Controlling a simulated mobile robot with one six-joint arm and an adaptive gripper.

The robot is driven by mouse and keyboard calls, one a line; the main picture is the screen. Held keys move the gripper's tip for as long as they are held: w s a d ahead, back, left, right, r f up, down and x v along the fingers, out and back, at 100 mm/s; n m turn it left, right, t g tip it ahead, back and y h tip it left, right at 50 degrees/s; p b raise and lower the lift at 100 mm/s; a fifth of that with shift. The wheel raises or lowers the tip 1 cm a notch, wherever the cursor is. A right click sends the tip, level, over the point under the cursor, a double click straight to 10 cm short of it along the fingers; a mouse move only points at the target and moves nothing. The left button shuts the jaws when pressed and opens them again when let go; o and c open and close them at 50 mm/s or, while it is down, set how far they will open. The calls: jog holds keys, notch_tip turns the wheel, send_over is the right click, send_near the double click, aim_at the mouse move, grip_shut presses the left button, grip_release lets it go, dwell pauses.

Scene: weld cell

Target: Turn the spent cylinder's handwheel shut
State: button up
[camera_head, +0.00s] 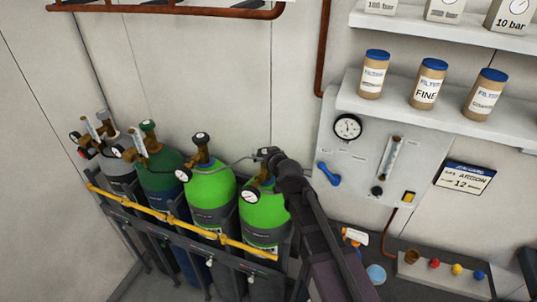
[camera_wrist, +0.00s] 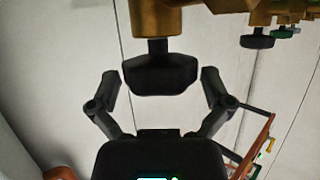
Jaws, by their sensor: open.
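Several gas cylinders stand in a rack. At its right end are two bright green ones, the inner (camera_head: 210,187) and the outermost (camera_head: 265,222), each with a brass valve and a round gauge. My gripper (camera_head: 272,158) is at the outermost cylinder's valve top, and my arm hides part of that cylinder. In the wrist view, a black handwheel (camera_wrist: 160,76) under a brass valve body (camera_wrist: 157,17) lies between the two open fingers of my gripper (camera_wrist: 160,84), with a gap on each side. No label reading "spent" is legible.
A yellow bar (camera_head: 180,221) crosses the cylinders' front. A dark green cylinder (camera_head: 161,171) and a grey one (camera_head: 116,168) stand left. A wall panel (camera_head: 360,165) with gauge and blue lever is right of my arm; above it a shelf (camera_head: 430,112) holds filter cans.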

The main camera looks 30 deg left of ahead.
jog(key=shift+w+a+f, duration=0.1)
jog(key=shift+w+a, duration=0.05)
jog(key=shift+a, duration=0.1)
jog(key=shift+d, duration=0.1)
jog(key=c, duration=0.9)
jog(key=shift+f+m+t+h, duration=0.1)
jog(key=shift+m+t+h, duration=0.3)
jog(key=shift+m, duration=0.2)
jog(key=shift+m+t+h, duration=0.7)
jog(key=shift+m+h, duration=0.3)
jog(key=o, duration=0.9)
